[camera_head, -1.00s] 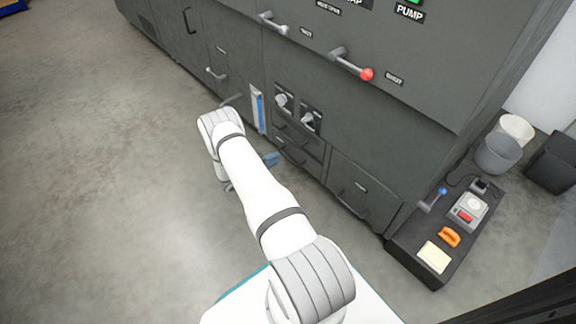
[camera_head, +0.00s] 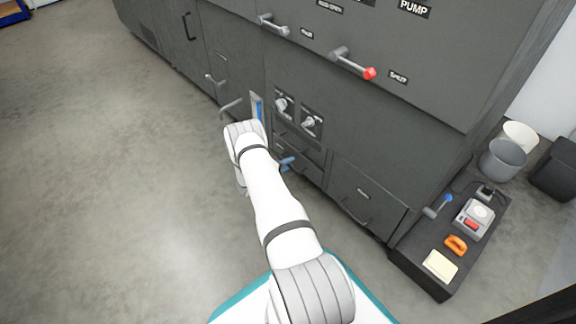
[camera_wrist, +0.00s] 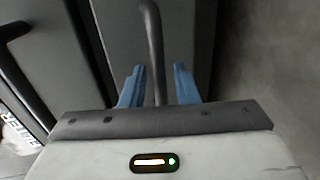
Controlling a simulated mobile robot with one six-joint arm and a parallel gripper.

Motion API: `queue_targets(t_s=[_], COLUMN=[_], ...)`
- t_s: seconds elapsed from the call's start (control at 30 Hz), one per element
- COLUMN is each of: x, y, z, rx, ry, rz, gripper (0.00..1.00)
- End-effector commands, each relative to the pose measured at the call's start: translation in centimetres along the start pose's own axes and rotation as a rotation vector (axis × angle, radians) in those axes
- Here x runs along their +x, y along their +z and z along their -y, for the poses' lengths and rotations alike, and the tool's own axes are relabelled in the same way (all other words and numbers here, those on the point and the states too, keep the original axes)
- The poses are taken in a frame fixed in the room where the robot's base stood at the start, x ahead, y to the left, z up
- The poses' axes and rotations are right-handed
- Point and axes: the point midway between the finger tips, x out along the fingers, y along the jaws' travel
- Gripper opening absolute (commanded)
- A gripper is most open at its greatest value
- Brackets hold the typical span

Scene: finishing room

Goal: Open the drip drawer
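The dark grey machine front (camera_head: 380,150) carries several drawers and doors with bar handles; the drip drawer's label cannot be read. My gripper (camera_head: 288,163) is low at the machine's front, by the small drawers below the two knobs, and my arm hides part of it. In the wrist view, my gripper (camera_wrist: 159,84) has its two blue fingers apart. A dark bar handle (camera_wrist: 155,45) runs between them, with a gap visible on each side. The grey front panel (camera_wrist: 195,35) behind this handle looks shut.
Another dark handle (camera_wrist: 14,32) and a partly visible white label are at the left in the wrist view. A low black stand (camera_head: 415,262) with small items is at the right, near grey bins (camera_head: 503,160). Open floor (camera_head: 110,200) lies at the left.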

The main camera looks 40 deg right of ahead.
Motion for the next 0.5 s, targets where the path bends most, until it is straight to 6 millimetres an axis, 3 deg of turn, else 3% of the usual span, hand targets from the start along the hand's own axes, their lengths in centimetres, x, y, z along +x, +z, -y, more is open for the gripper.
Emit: queue_targets(t_s=[0.07, 0.37, 0.5], x=[0.0, 0.01, 0.02], y=[0.0, 0.03, 0.04], z=[-0.03, -0.02, -0.01], rx=[0.0, 0.0, 0.0], ry=[0.0, 0.0, 0.0], rz=[0.0, 0.001, 0.001], gripper=[0.26, 0.01, 0.0])
